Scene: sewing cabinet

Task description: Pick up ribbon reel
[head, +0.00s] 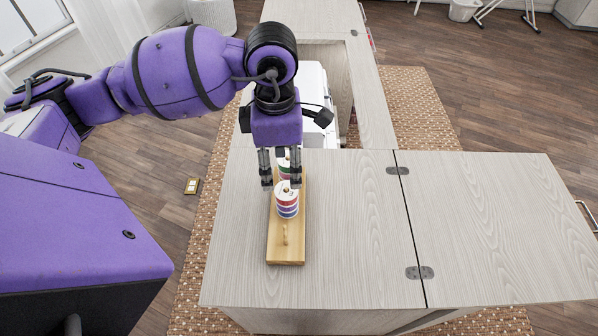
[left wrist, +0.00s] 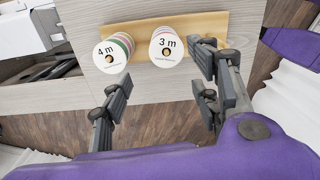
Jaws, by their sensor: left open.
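Two striped ribbon reels stand on pegs on a wooden board (head: 286,256): a near reel (head: 287,205) and a far reel (head: 283,166), partly hidden by my gripper. In the left wrist view they carry white labels: the reel marked 3 m (left wrist: 166,48) and the reel marked 4 m (left wrist: 110,54). An empty peg (head: 285,236) stands at the board's near end. My left gripper (head: 281,180) is open, pointing down over the reels. In the left wrist view the 3 m reel lies between the lines of its fingers (left wrist: 160,80). I cannot tell whether they touch a reel.
The board lies on the pale wood cabinet top (head: 345,230). A hinged leaf (head: 490,220) extends right, with flush hinges at the seam. A white machine (head: 314,85) sits in the recess behind. The cabinet top right of the board is clear.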

